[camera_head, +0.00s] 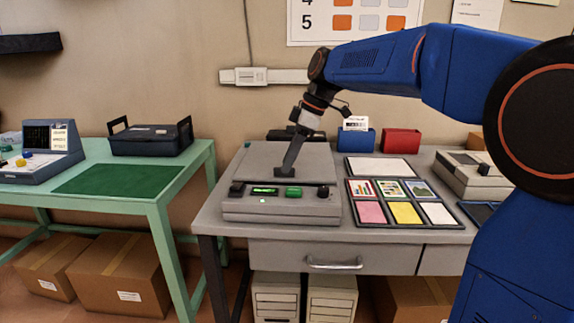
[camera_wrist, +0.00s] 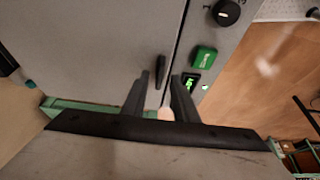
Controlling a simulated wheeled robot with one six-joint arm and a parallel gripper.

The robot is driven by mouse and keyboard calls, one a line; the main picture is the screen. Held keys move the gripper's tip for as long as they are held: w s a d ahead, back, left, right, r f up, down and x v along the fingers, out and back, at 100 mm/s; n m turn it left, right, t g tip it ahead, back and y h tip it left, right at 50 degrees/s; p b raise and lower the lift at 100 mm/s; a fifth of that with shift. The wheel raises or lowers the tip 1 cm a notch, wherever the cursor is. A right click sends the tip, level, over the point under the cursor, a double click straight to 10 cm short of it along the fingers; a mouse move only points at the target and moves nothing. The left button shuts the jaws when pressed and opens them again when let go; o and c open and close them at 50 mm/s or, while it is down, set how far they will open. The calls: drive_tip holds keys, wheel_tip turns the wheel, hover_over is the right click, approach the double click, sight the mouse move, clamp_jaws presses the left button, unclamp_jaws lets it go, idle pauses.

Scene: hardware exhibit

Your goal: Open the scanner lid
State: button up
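The grey scanner (camera_head: 240,212) stands on the left part of the grey desk. Its flat lid (camera_head: 262,165) lies shut; the lid also fills the left of the wrist view (camera_wrist: 95,45). A small dark handle (camera_wrist: 160,72) sits on the lid near its front edge. My gripper (camera_head: 286,172) points down over the lid's front part and hides the handle in the head view. In the wrist view my gripper (camera_wrist: 160,76) is open, its two dark fingers apart with the handle lined up between their tips. I cannot tell whether either finger touches it.
The scanner's front panel has a green button (camera_head: 293,191), a lit display (camera_head: 264,190) and a knob (camera_head: 323,191). A card tray (camera_head: 374,202) lies close on the right. Blue (camera_head: 356,141) and red (camera_head: 401,142) holders stand behind. A green table (camera_head: 160,195) is on the left.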

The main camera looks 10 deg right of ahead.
drive_tip(key=shift+x, duration=0.9)
clamp_jaws()
idle(0.9)
